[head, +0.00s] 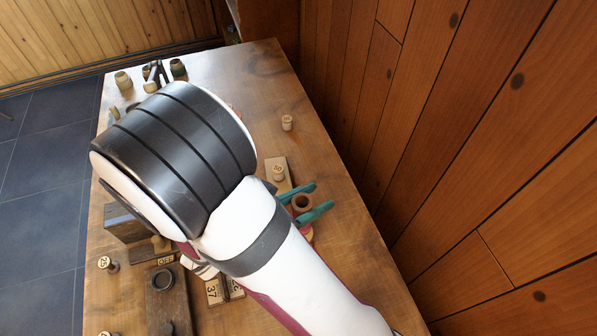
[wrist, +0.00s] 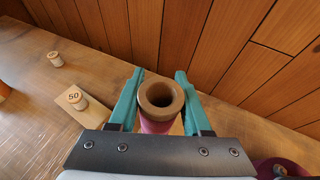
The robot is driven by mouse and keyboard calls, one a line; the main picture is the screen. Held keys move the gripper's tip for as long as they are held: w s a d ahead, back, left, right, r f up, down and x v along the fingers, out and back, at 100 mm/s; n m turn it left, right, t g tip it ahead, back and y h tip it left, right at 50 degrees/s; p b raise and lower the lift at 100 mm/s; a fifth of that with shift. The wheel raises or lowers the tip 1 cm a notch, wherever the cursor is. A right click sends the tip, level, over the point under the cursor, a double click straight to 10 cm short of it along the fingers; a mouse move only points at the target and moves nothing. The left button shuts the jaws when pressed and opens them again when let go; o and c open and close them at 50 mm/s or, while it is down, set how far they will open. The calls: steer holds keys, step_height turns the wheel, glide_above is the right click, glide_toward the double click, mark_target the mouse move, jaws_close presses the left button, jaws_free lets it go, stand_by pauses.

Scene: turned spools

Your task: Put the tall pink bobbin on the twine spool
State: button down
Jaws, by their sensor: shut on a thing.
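The tall pink bobbin (wrist: 156,126) has a pink body and a brown wooden rim with a round hole. It stands between the two green fingers of my gripper (wrist: 160,75), which is shut on it. In the head view the bobbin's brown rim (head: 302,203) shows between the fingers of my gripper (head: 322,195), and its lower part is mostly hidden. I cannot tell which spool is the twine spool. A small pale spool marked 50 (wrist: 74,98) sits on a light wooden board left of my gripper. Another small pale spool (wrist: 55,59) stands farther off on the table.
The wooden table (head: 345,235) runs along a plank wall (head: 440,110). My arm hides its middle. Several pots (head: 124,80) stand at the far left end. A dark wooden block (head: 125,223), number tiles (head: 213,290) and a spool (head: 107,264) lie at the near left. The far right is mostly clear.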

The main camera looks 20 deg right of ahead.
steer(key=shift+f, duration=1.25)
steer(key=shift+c, duration=1.7)
jaws_free()
steer(key=shift+f, duration=0.1)
